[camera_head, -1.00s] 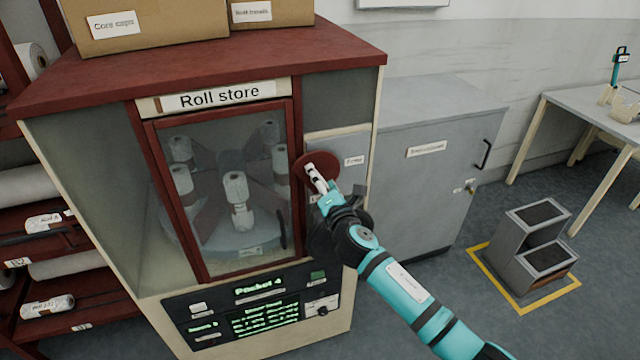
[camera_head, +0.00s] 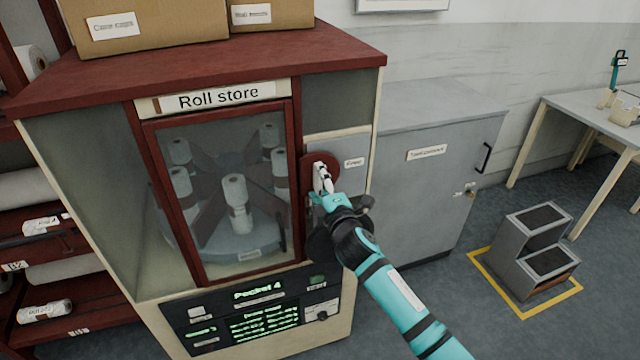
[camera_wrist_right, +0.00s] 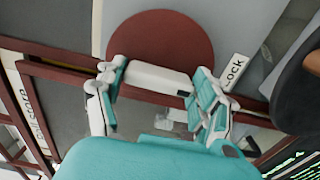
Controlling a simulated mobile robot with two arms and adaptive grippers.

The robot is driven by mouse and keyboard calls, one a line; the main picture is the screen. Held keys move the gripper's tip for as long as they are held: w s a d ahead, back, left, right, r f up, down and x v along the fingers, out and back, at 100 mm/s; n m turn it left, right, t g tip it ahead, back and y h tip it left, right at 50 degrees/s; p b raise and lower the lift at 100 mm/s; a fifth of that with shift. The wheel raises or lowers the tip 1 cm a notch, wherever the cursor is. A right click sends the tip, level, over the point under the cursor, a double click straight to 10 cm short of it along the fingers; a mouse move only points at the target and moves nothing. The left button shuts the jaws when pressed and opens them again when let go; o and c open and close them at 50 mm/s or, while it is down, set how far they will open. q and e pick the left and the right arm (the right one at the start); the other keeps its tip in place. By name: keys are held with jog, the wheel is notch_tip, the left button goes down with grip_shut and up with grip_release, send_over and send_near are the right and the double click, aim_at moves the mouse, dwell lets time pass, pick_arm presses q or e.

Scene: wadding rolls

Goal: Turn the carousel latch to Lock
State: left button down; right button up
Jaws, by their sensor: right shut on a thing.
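The carousel latch is a dark red disc (camera_head: 333,162) with a white handle, on the grey panel right of the glass door of the Roll store. In the right wrist view the disc (camera_wrist_right: 160,38) is partly covered by the white handle (camera_wrist_right: 150,76). My right gripper (camera_head: 323,182) is shut on the handle, with one finger at each end of it in the wrist view (camera_wrist_right: 155,84). A "Lock" label (camera_wrist_right: 235,72) shows beside the disc there. A label that seems to read "Free" (camera_head: 354,163) is right of the disc. My left gripper is out of view.
The Roll store's door (camera_head: 225,195) is closed, with several white rolls inside on a carousel. A lit control panel (camera_head: 255,315) lies below it. A grey cabinet (camera_head: 430,180) stands to the right, with grey steps (camera_head: 540,245) on the floor beyond.

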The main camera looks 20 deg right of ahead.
jog(key=shift+f, duration=0.25)
jog(key=o, duration=1.2)
jog(key=shift+r, duration=0.1)
jog(key=shift+c, duration=0.2)
jog(key=shift+r, duration=0.1)
jog(key=s, duration=1.2)
jog(key=shift+d, duration=0.25)
